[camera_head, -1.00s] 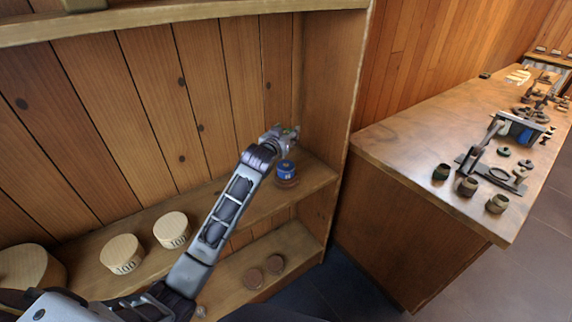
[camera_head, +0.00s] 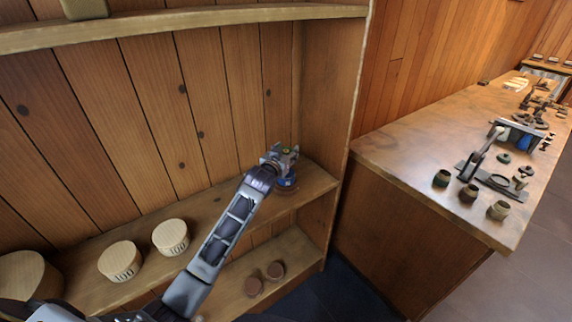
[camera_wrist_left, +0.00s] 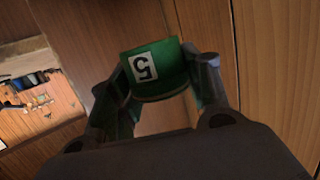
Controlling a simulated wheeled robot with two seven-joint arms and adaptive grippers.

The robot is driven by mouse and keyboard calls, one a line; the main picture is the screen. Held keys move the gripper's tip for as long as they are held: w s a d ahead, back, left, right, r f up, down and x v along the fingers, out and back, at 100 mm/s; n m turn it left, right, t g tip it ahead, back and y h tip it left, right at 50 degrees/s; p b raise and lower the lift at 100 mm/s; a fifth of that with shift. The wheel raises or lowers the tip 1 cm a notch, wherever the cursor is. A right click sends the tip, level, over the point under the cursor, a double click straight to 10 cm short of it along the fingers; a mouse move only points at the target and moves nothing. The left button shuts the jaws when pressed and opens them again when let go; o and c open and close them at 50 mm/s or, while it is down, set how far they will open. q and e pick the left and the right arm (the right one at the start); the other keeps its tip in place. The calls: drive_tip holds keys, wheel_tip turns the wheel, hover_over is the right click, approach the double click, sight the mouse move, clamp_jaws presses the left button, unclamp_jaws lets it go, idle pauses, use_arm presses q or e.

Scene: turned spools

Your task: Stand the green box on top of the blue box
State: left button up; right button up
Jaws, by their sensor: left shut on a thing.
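In the head view my left gripper (camera_head: 283,157) hides most or all of the green box. The blue box (camera_head: 288,182) stands at the right end of the middle shelf, on a brown round base. My left gripper is right above it and covers part of it; I cannot tell whether the boxes touch. My right gripper is not in view.
Two brown discs (camera_head: 264,279) lie on the lower shelf. The shelf's side wall (camera_head: 322,110) is close to the right. A workbench (camera_head: 400,155) holds tools and small pots.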

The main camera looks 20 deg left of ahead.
use_arm(q)
wheel_tip(320, 180, down, 4)
drive_tip(key=shift+f, duration=0.5)
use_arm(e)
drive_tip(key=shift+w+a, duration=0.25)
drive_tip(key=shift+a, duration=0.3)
use_arm(q)
drive_tip(key=shift+f, duration=0.15)
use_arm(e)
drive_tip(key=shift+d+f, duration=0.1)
use_arm(q)
drive_tip(key=o, duration=0.9)
drive_tip(key=shift+o, duration=0.4)
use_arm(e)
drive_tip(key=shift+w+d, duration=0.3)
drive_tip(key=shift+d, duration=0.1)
